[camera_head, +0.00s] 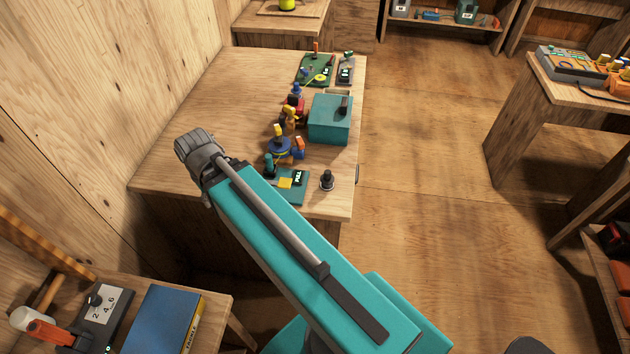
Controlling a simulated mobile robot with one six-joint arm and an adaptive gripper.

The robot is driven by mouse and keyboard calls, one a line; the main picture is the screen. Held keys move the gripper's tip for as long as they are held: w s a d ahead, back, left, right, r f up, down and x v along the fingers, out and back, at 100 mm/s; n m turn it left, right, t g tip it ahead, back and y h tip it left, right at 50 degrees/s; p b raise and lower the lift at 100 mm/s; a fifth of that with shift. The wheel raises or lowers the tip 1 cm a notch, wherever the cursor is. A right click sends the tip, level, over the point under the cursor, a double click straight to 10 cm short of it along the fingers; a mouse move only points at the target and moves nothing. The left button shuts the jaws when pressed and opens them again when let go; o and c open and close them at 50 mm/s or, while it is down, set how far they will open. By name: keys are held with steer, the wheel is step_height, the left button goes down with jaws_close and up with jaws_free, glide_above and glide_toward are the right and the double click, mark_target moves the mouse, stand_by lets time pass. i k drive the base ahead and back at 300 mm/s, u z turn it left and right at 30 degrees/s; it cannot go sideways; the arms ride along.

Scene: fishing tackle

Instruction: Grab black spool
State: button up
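A small black piece (327,180) with a wider base and a narrower top, which looks like the black spool, stands upright on the wooden table (190,110) near its front right corner. My teal arm reaches up and left across the view. Its grey end (197,153) is over the left part of the table, well to the left of the black spool and apart from it. The fingers cannot be made out, so I cannot tell whether they are open or shut. I see nothing held.
A teal board marked PULL (291,186) lies just left of the spool, partly behind my arm. A teal box (330,120) and several coloured pieces stand farther back. A blue box (162,318) lies at the lower left.

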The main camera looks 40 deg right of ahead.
mark_target(327, 179)
steer(key=u, duration=0.9)
steer(key=k, duration=1.1)
steer(key=z, duration=1.9)
